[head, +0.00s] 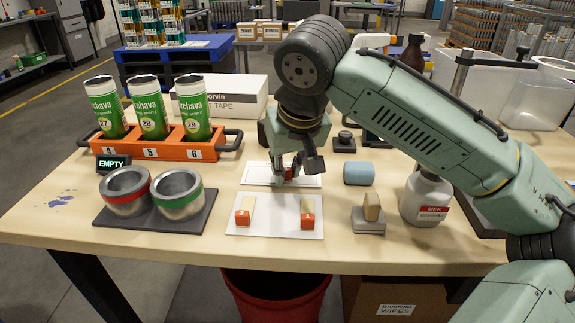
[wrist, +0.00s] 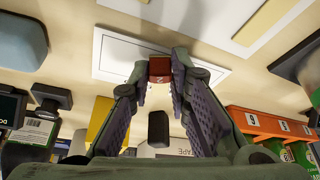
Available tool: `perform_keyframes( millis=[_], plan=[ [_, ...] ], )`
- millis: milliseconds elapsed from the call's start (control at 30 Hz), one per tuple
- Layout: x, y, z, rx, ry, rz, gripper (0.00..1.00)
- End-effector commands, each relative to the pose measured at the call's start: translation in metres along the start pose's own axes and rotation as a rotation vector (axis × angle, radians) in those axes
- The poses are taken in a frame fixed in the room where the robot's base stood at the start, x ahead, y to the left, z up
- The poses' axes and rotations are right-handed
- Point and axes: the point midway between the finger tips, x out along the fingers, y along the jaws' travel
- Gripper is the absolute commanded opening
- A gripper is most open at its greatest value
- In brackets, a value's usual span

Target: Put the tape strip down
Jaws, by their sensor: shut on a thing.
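My gripper (head: 287,172) points down over the rear white plate (head: 256,179) and is shut on a tape strip with a red tab (wrist: 160,69). The red tab sits between the fingertips in the wrist view, and a dark figure shows on it. The rear plate (wrist: 112,58) lies just beyond the tab there. Whether the strip touches the plate I cannot tell; most of the strip is hidden. The front white plate (head: 275,228) carries two more strips, the left strip (head: 243,216) and the right strip (head: 307,219), each with a red tab at the near end.
An orange rack (head: 190,147) with three green cans stands at left, behind two metal cups (head: 178,193) on a dark base. A white tape box (head: 237,95) is behind.

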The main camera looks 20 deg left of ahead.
Motion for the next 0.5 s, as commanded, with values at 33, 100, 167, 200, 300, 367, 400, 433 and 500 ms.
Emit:
perform_keyframes(
  millis=[33, 100, 167, 200, 300, 367, 400, 433, 500],
  plan=[
    [0.0017, -0.0002, 0.0007, 0.000, 0.000, -0.001, 0.18],
    [0.0010, -0.0001, 0.0004, 0.000, 0.000, 0.000, 0.23],
    [0.0010, -0.0001, 0.0004, 0.000, 0.000, 0.000, 0.27],
    [0.0009, -0.0001, 0.0004, 0.000, 0.000, 0.000, 0.30],
    [0.0009, -0.0001, 0.0004, 0.000, 0.000, 0.000, 0.36],
    [0.0008, -0.0001, 0.0004, 0.000, 0.000, 0.000, 0.38],
    [0.0008, -0.0001, 0.0004, 0.000, 0.000, 0.000, 0.38],
    [0.0008, -0.0001, 0.0004, 0.000, 0.000, 0.000, 0.38],
    [0.0008, -0.0001, 0.0004, 0.000, 0.000, 0.000, 0.38]
  ],
)
